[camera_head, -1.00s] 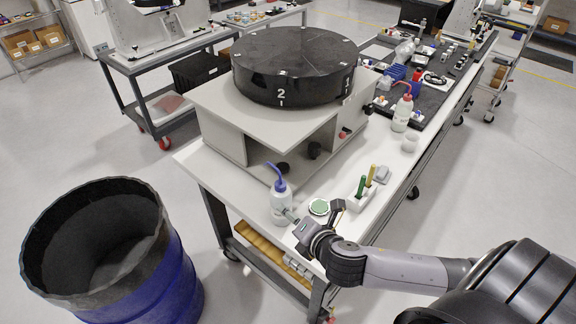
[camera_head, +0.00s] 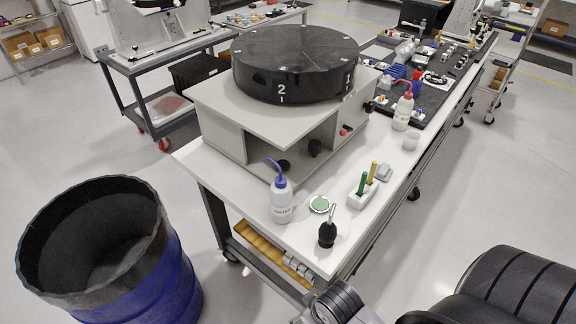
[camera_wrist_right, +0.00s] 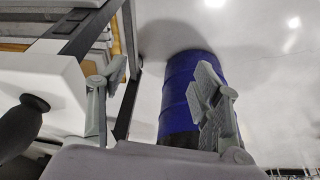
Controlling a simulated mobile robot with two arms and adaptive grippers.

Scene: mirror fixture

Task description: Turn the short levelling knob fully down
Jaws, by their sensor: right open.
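The mirror fixture is a light grey box stand (camera_head: 218,101) on the white cart, with a large round black disc (camera_head: 295,62) marked 1 and 2 on top. I cannot tell for sure which is the short levelling knob. My right gripper (camera_wrist_right: 160,92) is open and empty in the right wrist view, beside the cart edge and well away from the fixture. In the head view only part of my right arm shows at the bottom. My left gripper is not in view.
A water bottle (camera_head: 282,200), green disc (camera_head: 320,205), black bulb blower (camera_head: 327,234) and holder with green and yellow handles (camera_head: 364,188) stand on the cart's front. A blue barrel (camera_head: 160,285) stands left; it also shows in the wrist view (camera_wrist_right: 185,85).

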